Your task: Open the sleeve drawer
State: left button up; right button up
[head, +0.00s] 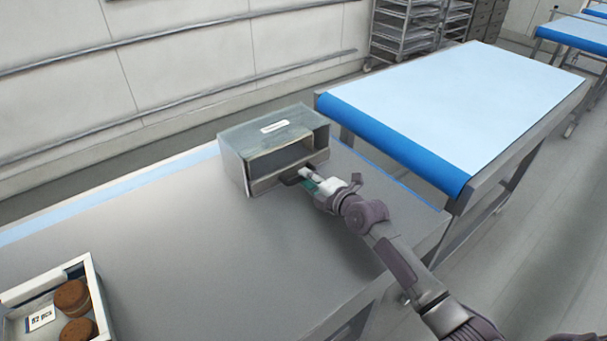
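The sleeve drawer unit (236,175) is a grey metal box with a greenish glassy top and a white label. It stands on the grey table near its back edge. Its front shows a dark opening with a low front strip along the bottom. My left gripper is out of view.
A white tray (97,300) with round brown biscuits and a "52 pcs" card sits at the lower left. The grey table (190,265) is clear between the tray and the unit. A blue-covered table (460,100) stands at the right, with a rack (405,30) behind.

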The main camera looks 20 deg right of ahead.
jog(key=shift+x, duration=1.1)
grip_shut()
